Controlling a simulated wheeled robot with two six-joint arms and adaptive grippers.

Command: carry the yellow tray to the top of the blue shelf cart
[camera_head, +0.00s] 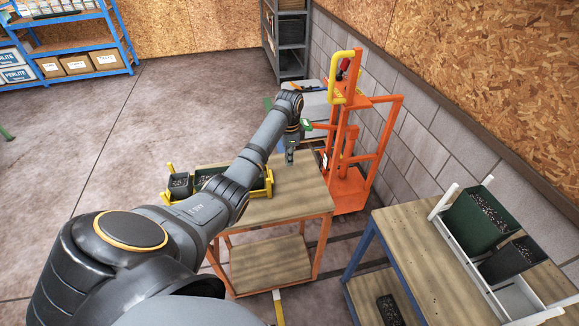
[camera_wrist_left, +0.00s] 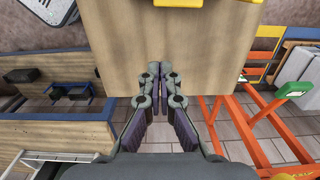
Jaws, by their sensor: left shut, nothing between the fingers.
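The yellow tray (camera_head: 269,184) rests on the wooden top of an orange-framed table (camera_head: 305,195), partly hidden behind my left arm. It holds a small dark pot (camera_head: 180,184) of soil at its left end and a longer green planter. A strip of yellow at the top of the wrist view may be its edge. My left gripper (camera_head: 290,153) is shut and empty near the table's far edge, apart from the tray; it also shows in the wrist view (camera_wrist_left: 160,98). A blue-framed cart (camera_head: 405,235) with a wooden top and lower shelf stands at the right. My right gripper is out of view.
A white tray (camera_head: 462,262) with a green planter (camera_head: 478,218) and a dark pot (camera_head: 510,260) occupies much of the blue cart's top. An orange frame (camera_head: 352,188) stands behind the table by the wall. A blue storage rack (camera_head: 98,60) stands far left.

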